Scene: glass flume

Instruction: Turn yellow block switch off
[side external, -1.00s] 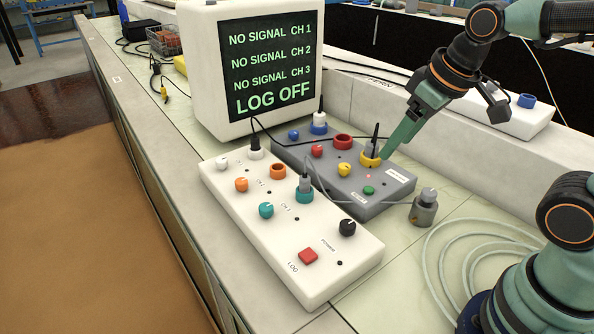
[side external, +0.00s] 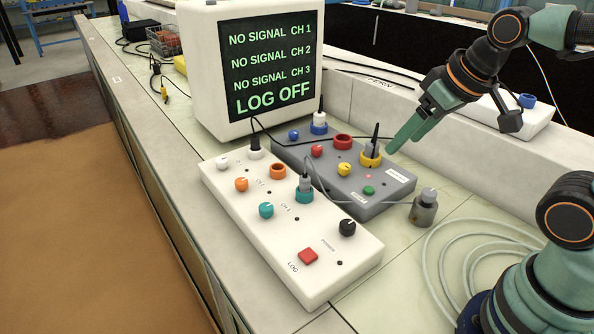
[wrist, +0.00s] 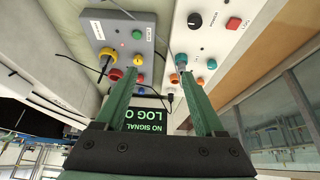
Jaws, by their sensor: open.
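The grey box (side external: 325,185) lies beyond the white box, with a yellow knob (side external: 344,169) and a yellow ring socket (side external: 370,161) on its top. A plug with a black cable stands in the yellow socket. A small red light (side external: 368,176) glows near a green button (side external: 369,190) on the same box. I cannot tell which part is the yellow block switch. My gripper (side external: 402,144) is open and empty, above and to the right of the yellow socket. In the wrist view, the grey box (wrist: 122,22) lies left of and beyond the open fingers.
A white box (side external: 290,240) with several knobs, a red button and plugs stands in front. The monitor (side external: 215,70) reads LOG OFF and no signal. A metal weight (side external: 424,210) and coiled cable lie to the right. A raised ledge runs behind.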

